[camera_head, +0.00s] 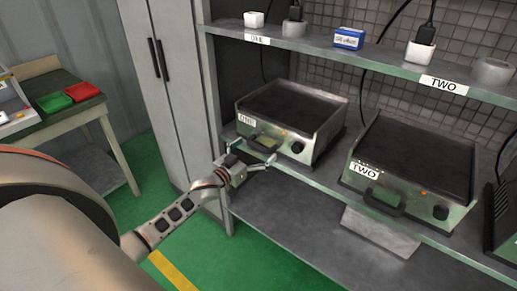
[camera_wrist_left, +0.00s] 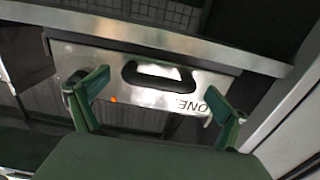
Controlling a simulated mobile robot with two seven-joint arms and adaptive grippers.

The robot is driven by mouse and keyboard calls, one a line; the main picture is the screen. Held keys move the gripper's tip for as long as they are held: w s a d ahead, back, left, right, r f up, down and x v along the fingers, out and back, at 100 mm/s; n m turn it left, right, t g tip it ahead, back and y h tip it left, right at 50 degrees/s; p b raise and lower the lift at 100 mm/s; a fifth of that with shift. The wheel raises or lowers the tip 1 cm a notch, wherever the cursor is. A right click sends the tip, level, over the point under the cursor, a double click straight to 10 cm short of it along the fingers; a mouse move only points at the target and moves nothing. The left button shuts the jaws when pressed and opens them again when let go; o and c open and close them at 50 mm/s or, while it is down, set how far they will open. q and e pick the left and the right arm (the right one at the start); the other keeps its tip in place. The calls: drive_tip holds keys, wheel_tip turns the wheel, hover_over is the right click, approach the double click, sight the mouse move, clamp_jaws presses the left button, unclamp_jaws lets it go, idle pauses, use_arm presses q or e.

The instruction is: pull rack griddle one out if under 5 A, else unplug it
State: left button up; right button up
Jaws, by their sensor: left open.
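Griddle one (camera_head: 292,108) sits on the middle shelf, a steel box with a dark top, an "ONE" label, a front handle and a knob. My left gripper (camera_head: 250,154) is open in front of its handle side. In the left wrist view, the handle (camera_wrist_left: 158,80) appears upside down between the spread fingers (camera_wrist_left: 158,84), with no clear contact. An orange light (camera_wrist_left: 114,99) shows on the front beside the handle. On the upper shelf stands a blue meter (camera_head: 348,38); its display is too small to read. My right gripper is out of view.
Griddle two (camera_head: 418,160) stands to the right. Above griddle one are a white block (camera_head: 254,19) and a black plug (camera_head: 294,12) in a grey round socket; another plug (camera_head: 424,36) is above griddle two. A tall cabinet (camera_head: 180,85) borders the left. Red and green trays lie farther left.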

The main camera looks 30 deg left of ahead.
use_arm(q)
drive_tip(key=shift+w, duration=0.55)
drive_tip(key=shift+d, duration=0.1)
